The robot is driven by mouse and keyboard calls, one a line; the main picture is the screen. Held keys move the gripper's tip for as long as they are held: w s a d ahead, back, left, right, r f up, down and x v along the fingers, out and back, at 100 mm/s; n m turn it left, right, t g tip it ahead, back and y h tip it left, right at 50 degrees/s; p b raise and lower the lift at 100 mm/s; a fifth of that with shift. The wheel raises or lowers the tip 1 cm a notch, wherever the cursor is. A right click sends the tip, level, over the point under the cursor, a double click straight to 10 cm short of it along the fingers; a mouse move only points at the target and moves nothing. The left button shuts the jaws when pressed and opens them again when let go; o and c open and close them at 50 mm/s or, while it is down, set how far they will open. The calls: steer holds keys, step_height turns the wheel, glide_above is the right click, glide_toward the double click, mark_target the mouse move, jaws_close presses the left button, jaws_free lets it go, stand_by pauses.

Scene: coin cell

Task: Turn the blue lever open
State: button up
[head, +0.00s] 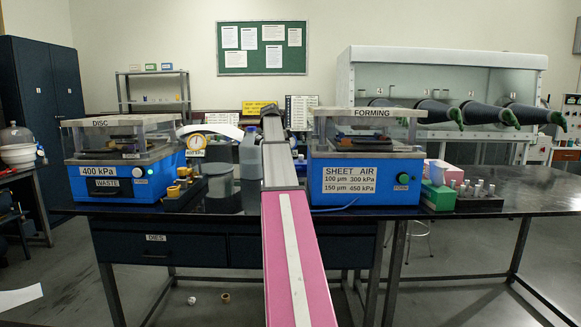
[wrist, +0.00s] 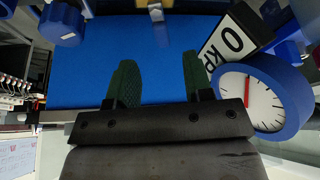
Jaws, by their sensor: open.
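In the wrist view my gripper (wrist: 158,62) is open, its two dark green fingers apart with nothing between them. A blue surface lies behind the fingers. A brass fitting (wrist: 155,10) shows at the top edge, ahead of the gap, with a darker blue narrow piece (wrist: 162,36) against the blue surface. This piece may be the blue lever, but I cannot be sure. The fingers appear apart from it. In the head view I cannot make out the lever or my gripper; my arm runs up the middle.
In the wrist view a blue-rimmed gauge (wrist: 262,100) and a "0 kPa" plate (wrist: 228,42) are close on the right, and a blue knob (wrist: 62,23) is upper left. The head view shows a disc press (head: 150,185) and a forming press (head: 366,182) on the dark bench (head: 230,207).

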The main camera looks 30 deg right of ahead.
mark_target(297, 169)
steer(key=x, duration=0.7)
jaws_close()
